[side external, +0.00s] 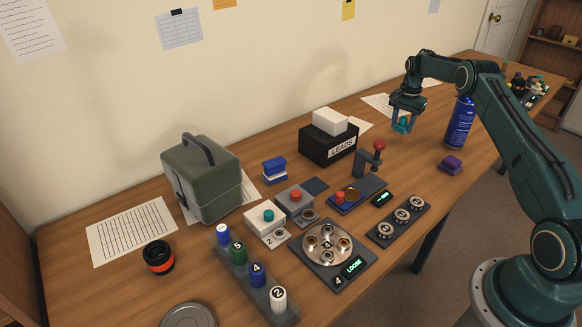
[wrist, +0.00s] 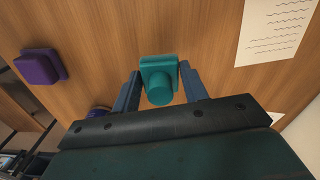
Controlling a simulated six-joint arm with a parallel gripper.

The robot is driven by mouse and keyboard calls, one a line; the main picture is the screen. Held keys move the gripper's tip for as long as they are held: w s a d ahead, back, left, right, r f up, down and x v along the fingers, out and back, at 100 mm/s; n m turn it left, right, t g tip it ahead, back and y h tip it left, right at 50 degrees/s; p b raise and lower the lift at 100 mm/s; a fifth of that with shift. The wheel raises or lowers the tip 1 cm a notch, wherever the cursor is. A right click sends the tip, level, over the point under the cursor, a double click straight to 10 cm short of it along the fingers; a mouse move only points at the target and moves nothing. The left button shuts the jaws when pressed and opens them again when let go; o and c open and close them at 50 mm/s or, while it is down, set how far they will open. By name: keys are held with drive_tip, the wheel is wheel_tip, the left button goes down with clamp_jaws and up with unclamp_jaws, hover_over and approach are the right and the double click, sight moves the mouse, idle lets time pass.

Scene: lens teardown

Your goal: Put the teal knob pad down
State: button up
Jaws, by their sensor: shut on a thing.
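The teal knob pad (wrist: 160,80) is a square pad with a round knob, seen between the two blue fingers of my gripper (wrist: 159,88) in the wrist view. My gripper is shut on it. In the side external view my gripper (side external: 403,122) points down at the right rear of the table, with the teal knob pad (side external: 402,124) between its fingers. The pad seems to be just above the wood, but I cannot tell whether it touches.
A blue spray can (side external: 459,124) stands right of my gripper. A purple knob pad (side external: 451,165) lies nearer the front edge; it also shows in the wrist view (wrist: 41,67). The black LEADS box (side external: 329,148) is to the left. Bare wood lies around the gripper.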

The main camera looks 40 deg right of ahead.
sight(400, 133)
drive_tip(key=shift+f, duration=2.15)
drive_tip(key=shift+f, duration=0.15)
drive_tip(key=o, duration=1)
wheel_tip(400, 133, up, 12)
drive_tip(key=shift+r, duration=0.2)
drive_tip(key=shift+r, duration=0.1)
